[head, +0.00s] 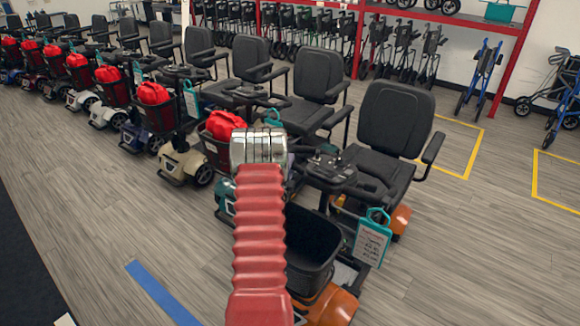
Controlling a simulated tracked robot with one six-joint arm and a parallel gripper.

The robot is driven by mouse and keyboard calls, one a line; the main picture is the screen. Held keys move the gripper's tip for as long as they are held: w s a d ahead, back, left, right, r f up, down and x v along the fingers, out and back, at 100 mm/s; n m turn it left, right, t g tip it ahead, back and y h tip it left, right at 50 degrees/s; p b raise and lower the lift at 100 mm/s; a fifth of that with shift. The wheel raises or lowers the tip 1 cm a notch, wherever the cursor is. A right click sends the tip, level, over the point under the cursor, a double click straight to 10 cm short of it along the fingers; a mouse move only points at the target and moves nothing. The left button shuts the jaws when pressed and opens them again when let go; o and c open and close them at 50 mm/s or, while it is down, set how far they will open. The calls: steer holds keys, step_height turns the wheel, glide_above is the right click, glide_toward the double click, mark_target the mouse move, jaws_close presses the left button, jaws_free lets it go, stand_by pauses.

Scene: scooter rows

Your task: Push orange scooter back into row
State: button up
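The orange scooter (333,306) is the nearest one, at the right end of the row. It has a black seat, an empty black front basket (312,255) and a teal-framed tag (372,241). Its front sits forward and low in the view, and orange bodywork also shows by the rear. My red ribbed arm rises in front of it and hides part of its front and left side. The silver end of my gripper (258,147) overlaps the space left of the handlebars. I cannot tell whether it touches anything, and its fingers are not distinguishable.
Several scooters (185,160) with red bags stand in a diagonal row to the left. A blue floor strip (160,292) lies at the front left. Yellow floor outlines (473,155) mark bare floor at right. Walkers (482,75) and a red rack (510,60) stand behind.

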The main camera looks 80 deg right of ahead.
jaws_close()
